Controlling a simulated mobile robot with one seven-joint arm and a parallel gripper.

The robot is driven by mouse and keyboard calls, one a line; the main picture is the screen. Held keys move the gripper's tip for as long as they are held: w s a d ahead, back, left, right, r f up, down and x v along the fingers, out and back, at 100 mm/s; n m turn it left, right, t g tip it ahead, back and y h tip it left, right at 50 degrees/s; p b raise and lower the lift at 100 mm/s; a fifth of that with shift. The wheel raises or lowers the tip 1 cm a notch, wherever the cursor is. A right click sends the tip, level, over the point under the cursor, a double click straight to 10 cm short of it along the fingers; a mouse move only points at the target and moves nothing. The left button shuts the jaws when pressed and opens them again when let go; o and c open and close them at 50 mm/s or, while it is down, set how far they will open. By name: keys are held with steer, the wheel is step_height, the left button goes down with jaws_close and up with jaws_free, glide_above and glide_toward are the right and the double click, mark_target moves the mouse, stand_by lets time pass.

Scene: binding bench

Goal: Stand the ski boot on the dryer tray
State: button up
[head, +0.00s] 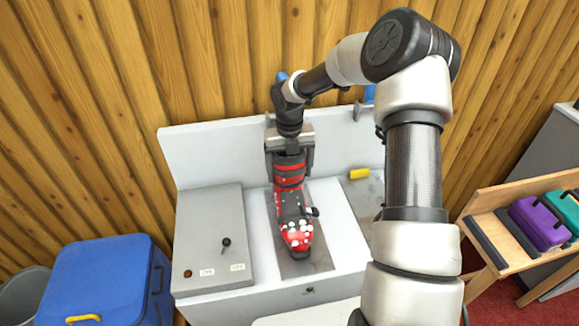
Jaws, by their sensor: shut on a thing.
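A red and black ski boot (290,215) with white spots on its toe is upright on or just above a grey plate (318,262) on the white bench. Its toe points to the front of the bench. My gripper (289,150) reaches down from above and is shut on the top of the boot's cuff. The fingers hide part of the cuff. I cannot tell whether the sole touches the plate. I cannot tell for sure which surface is the dryer tray.
A grey control box (213,240) with a lever stands left of the boot. A yellow block (359,174) lies on another grey plate (358,205) to the right, partly behind my arm. A blue bin (105,280) is at left. A wooden rack (515,240) holds purple and teal cases.

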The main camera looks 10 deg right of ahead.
step_height(320, 180, down, 2)
steer(key=shift+f, duration=0.15)
steer(key=shift+w+f, duration=0.3)
steer(key=shift+f, duration=0.1)
steer(key=o, duration=2.1)
steer(key=shift+s+f, duration=0.1)
step_height(320, 180, up, 12)
steer(key=shift+r, duration=0.15)
